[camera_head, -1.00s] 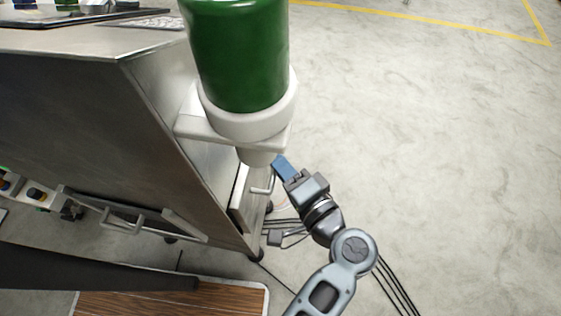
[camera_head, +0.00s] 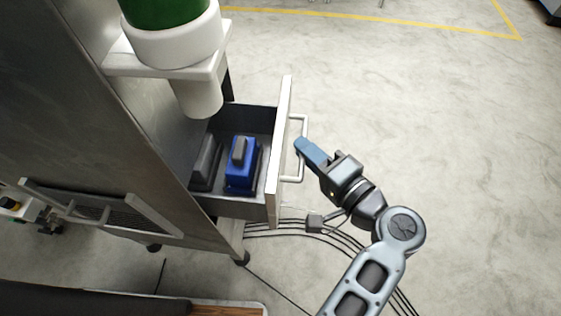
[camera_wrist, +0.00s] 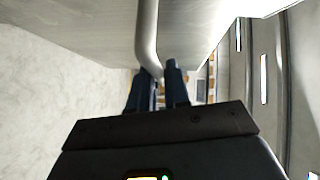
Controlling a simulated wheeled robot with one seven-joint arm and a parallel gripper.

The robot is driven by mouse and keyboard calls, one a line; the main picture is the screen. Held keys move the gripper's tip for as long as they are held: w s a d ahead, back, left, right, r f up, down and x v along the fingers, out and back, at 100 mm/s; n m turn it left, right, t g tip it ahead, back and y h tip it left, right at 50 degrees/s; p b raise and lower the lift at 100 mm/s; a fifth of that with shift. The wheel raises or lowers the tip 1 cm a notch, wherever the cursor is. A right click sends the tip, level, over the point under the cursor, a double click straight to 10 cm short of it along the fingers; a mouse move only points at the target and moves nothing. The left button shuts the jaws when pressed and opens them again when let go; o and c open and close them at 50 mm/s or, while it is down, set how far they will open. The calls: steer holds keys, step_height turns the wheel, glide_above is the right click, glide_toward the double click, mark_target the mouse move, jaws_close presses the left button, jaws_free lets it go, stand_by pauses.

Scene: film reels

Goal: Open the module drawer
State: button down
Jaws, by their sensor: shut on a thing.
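The module drawer (camera_head: 279,150) stands pulled out from the right side of the metal cabinet. In the wrist view the handle (camera_wrist: 147,38) runs down between the two fingertips (camera_wrist: 158,78).
A green bottle in a white holder (camera_head: 172,45) juts from the cabinet (camera_head: 125,130) above the drawer. Cables (camera_head: 300,232) lie on the floor below the drawer.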

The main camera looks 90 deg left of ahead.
steer(key=w+d+b, duration=0.1)
steer(key=w+b, duration=0.4)
steer(key=w, duration=1.1)
steer(key=shift+d+b, duration=0.2)
steer(key=shift+b, duration=0.15)
steer(key=c, duration=1.2)
jaws_free()
steer(key=shift+o, duration=0.2)
steer(key=v, duration=0.7)
steer(key=shift+w+d, duration=0.15)
steer(key=shift+d, duration=0.2)
